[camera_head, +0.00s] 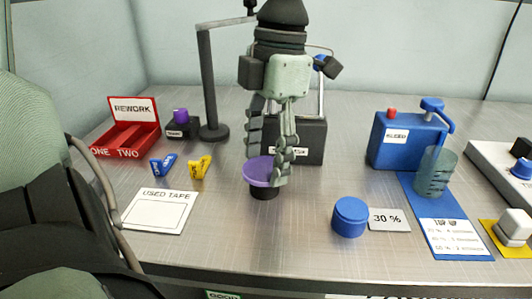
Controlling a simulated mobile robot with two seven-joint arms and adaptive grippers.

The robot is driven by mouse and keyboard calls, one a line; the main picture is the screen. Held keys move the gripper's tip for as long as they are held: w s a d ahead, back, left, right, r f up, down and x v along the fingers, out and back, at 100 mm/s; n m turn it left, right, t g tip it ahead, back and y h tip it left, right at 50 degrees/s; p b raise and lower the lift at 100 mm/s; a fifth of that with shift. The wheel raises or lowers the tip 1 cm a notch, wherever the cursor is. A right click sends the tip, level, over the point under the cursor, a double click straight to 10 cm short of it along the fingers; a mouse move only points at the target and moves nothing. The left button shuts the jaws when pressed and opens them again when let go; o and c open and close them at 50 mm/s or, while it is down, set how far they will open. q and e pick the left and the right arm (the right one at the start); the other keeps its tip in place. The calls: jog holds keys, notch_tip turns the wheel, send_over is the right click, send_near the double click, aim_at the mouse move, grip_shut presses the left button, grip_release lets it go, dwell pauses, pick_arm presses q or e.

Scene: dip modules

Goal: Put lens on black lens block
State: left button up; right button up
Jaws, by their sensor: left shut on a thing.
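A purple round disc (256,172), which looks like the lens, is at the centre of the head view. My left gripper (268,168) comes down from above, its fingers shut on the disc's edge. A short black round piece (264,193) shows directly under the disc; I cannot tell whether it is fixed to the disc or apart from it. A small black block (182,128) with a white label stands at the back left with a small purple piece (180,115) on top. A larger black box (310,142) is partly hidden behind my left gripper. My right gripper is not in view.
A red REWORK tray (128,137), a dark post (210,90) and blue and yellow clips (200,167) stand left. A USED TAPE card (160,211) lies front left. A blue jar (350,217), a blue container (400,140) and a clear beaker (436,172) stand right.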

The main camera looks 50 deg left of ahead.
pick_arm(q)
jog(key=o, duration=1)
jog(key=shift+c, duration=0.2)
notch_tip(320, 180, up, 12)
jog(key=w, duration=0.1)
jog(key=shift+w+d, duration=0.2)
jog(key=shift+r, duration=0.1)
